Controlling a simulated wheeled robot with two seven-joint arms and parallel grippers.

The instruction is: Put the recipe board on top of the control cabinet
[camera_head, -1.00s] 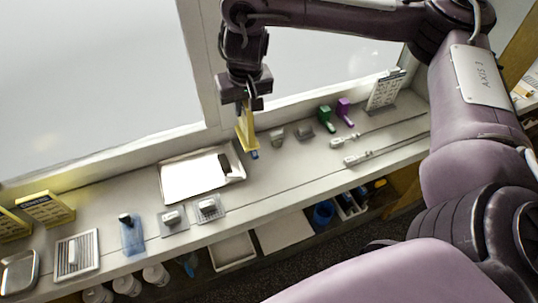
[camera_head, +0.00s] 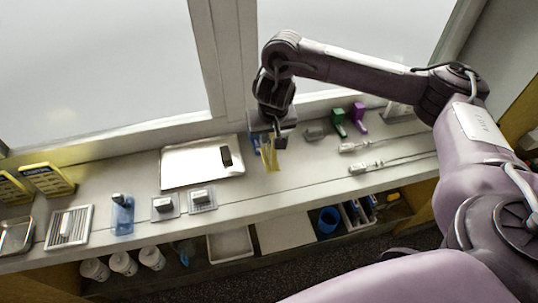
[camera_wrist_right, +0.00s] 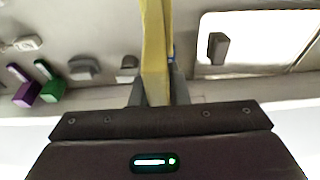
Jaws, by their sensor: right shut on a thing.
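My right gripper (camera_head: 268,140) is shut on a narrow yellow board (camera_head: 272,158), seen nearly edge-on, over the counter just right of the metal tray. In the right wrist view the yellow board (camera_wrist_right: 155,55) stands between the fingers (camera_wrist_right: 155,90), with a bit of blue beside it. I cannot read its face, so I cannot tell for sure that it is the recipe board. Two similar yellow boards with print (camera_head: 48,180) stand at the far left. I cannot make out a control cabinet. My left gripper is not in view.
The metal tray (camera_head: 175,177) holds a dark block (camera_head: 226,156). Green (camera_head: 339,122) and purple (camera_head: 359,112) tools and long-handled tools (camera_head: 370,165) lie to the right. A blue container (camera_head: 123,213) stands at the left. A shelf below holds white tubs (camera_head: 122,263).

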